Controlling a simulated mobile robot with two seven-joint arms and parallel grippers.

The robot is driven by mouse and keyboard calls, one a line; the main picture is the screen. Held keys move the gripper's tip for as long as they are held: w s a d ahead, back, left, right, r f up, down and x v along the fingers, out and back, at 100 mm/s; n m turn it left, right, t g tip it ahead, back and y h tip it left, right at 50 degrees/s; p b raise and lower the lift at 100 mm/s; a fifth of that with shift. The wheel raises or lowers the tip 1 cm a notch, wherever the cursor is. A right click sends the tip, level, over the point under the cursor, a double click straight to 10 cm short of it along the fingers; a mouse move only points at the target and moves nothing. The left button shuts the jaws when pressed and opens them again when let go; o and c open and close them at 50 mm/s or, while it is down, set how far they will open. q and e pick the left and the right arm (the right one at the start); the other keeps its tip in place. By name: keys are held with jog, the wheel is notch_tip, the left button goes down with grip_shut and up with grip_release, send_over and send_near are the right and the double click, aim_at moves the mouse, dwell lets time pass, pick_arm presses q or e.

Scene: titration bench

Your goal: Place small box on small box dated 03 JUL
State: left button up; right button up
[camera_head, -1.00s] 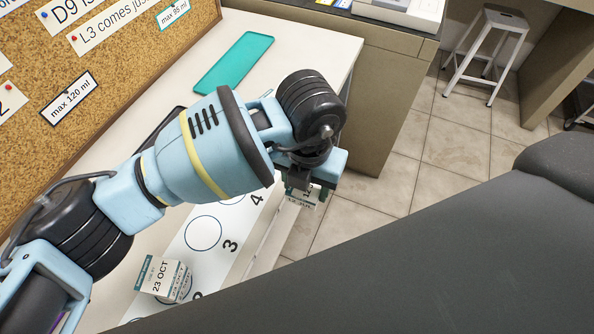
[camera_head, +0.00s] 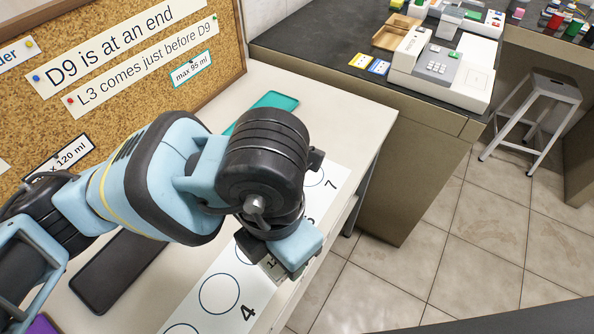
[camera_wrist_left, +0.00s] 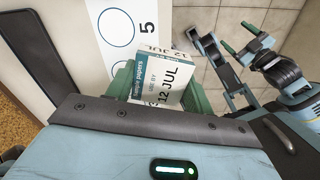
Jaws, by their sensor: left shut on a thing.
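A small white box dated 12 JUL (camera_wrist_left: 160,80) is held between the green fingers of my left gripper (camera_wrist_left: 158,92), shut on it. In the head view the left gripper (camera_head: 283,268) hangs over the right edge of the numbered white strip (camera_head: 208,268), with part of the box (camera_head: 270,267) showing. In the wrist view the box is beside the circle numbered 5. No box dated 03 JUL shows in the present views. My right gripper (camera_wrist_left: 239,38) shows in the wrist view, its green fingers apart and empty, away from the bench.
A teal mat (camera_head: 272,103) and a dark tray (camera_head: 118,268) lie on the white bench. The cork board (camera_head: 110,95) stands behind it. A dark counter (camera_head: 310,45) with a white instrument (camera_head: 445,70) is beyond. A stool (camera_head: 540,105) stands on open floor at right.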

pick_arm(q)
jog(key=shift+a+r, duration=0.1)
jog(key=shift+a, duration=0.05)
jog(key=shift+w, duration=0.4)
jog(key=w, duration=0.5)
jog(key=w+f, duration=0.1)
jog(key=w, duration=0.4)
jog(key=w+d, duration=0.1)
jog(key=w, duration=0.4)
jog(key=shift+d+f, duration=0.1)
jog(key=shift+f, duration=0.2)
jog(key=shift+f+p, duration=0.3)
jog(key=shift+f, duration=1.4)
jog(key=shift+f, duration=0.1)
jog(key=o, duration=0.6)
jog(key=shift+f, duration=0.1)
jog(key=shift+c, duration=0.2)
jog(key=o, duration=0.4)
